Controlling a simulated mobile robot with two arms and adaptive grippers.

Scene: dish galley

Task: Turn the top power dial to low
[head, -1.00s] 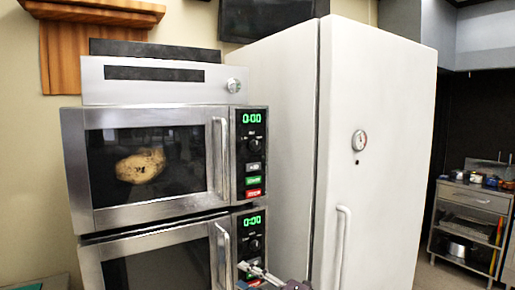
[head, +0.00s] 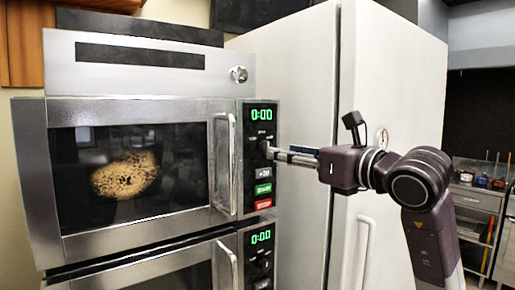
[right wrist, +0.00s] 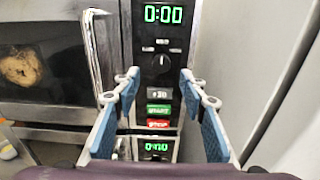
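The upper of two stacked microwaves (head: 40,190) has a black control panel with a green 0:00 display (head: 261,114). Its top power dial (head: 264,145) is a black knob below the display. In the right wrist view the dial (right wrist: 161,64) shows a pale mark pointing about straight up; its labels are too small to read. My right gripper (head: 276,154) reaches in from the right to the panel at the dial. In the right wrist view the gripper (right wrist: 159,82) is open, its blue fingers on either side of the dial's line. Contact cannot be told. My left gripper is not in view.
Below the dial are a +30 button (head: 264,174), a green start button (head: 263,189) and a red stop button (head: 263,204). The door handle (head: 225,165) stands left of the panel. A white fridge (head: 300,75) stands close on the right. The lower microwave (head: 150,275) is beneath.

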